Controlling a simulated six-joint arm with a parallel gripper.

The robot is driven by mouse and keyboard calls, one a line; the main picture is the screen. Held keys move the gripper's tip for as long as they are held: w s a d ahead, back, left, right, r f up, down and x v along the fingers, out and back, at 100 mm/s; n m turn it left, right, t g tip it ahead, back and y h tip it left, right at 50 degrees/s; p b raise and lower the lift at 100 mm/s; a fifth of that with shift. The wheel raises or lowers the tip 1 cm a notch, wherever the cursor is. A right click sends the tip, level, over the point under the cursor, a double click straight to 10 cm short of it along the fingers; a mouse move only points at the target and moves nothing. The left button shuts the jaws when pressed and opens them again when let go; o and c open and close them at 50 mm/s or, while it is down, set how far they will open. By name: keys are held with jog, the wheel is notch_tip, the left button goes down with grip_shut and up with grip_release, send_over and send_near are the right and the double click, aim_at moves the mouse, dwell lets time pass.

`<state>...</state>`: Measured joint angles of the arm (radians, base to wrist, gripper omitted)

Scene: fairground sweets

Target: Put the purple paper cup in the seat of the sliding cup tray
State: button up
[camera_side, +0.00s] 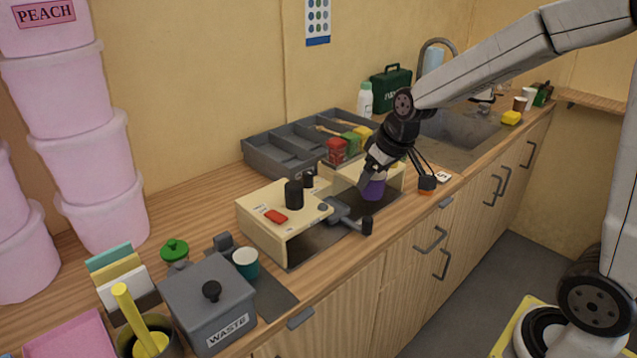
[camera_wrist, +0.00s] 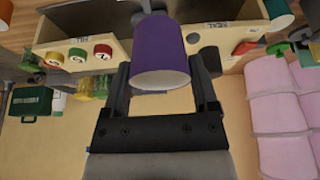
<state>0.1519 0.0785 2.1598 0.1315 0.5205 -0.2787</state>
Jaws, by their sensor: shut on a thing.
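The purple paper cup (camera_side: 373,188) is held upright by my gripper (camera_side: 371,174) in the side view, in the gap between two cream housings. In the wrist view the cup (camera_wrist: 160,48) stands between the two fingers of my gripper (camera_wrist: 164,90), its pale open end towards the camera. The grey sliding cup tray (camera_side: 343,209) appears to be the piece with a black handle at the front of the left housing. Its seat is not clearly visible. Whether the cup's base touches anything under it, I cannot tell.
The left cream housing (camera_side: 262,228) carries a black knob and a red switch. Red, green and yellow tubs (camera_side: 337,151) stand behind the cup. A grey compartment tray (camera_side: 275,162) is at the back. A waste box (camera_side: 208,303) and teal cup (camera_side: 245,263) stand front left.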

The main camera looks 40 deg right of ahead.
jog(key=shift+w+d, duration=0.1)
jog(key=shift+d, duration=0.4)
jog(key=shift+w+f, duration=0.35)
jog(key=shift+w, duration=0.45)
send_over(344, 214)
jog(key=s+a, duration=0.1)
jog(key=s, duration=0.1)
notch_tip(344, 214, down, 3)
jog(key=w+f, duration=0.4)
jog(key=shift+w+f, duration=0.3)
jog(key=shift+f, duration=0.1)
jog(key=shift+w+f, duration=0.4)
jog(key=shift+d, duration=0.1)
jog(key=shift+w+f, duration=0.25)
jog(key=shift+f, duration=1.6)
